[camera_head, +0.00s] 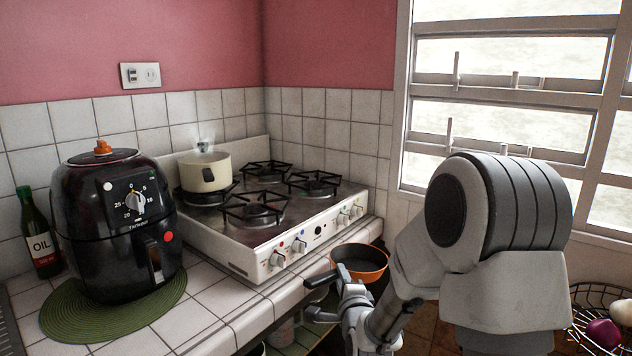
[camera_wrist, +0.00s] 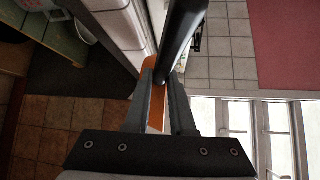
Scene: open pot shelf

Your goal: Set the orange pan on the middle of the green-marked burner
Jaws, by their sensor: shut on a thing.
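The orange pan (camera_head: 373,274) has a dark inside facing up and a black handle (camera_head: 320,279) pointing left. It hangs in front of the stove (camera_head: 232,246), beyond the counter's front edge. My gripper (camera_head: 348,286) is shut on it; in the wrist view the pan's orange side (camera_wrist: 156,112) shows between the fingers, beside the black handle (camera_wrist: 183,35). The exact grip spot is partly hidden. The stove has several black burner grates, including a front-left one (camera_head: 254,209) and a right one (camera_head: 314,184). Small coloured dots mark its front knobs; I cannot tell which burner is green-marked.
A cream pot (camera_head: 205,172) stands on the back-left burner, steaming. A black air fryer (camera_head: 112,225) stands on a green mat (camera_head: 70,318) to the left, by an oil bottle (camera_head: 38,235). The other grates are empty. A wire basket (camera_head: 590,300) is at the lower right.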

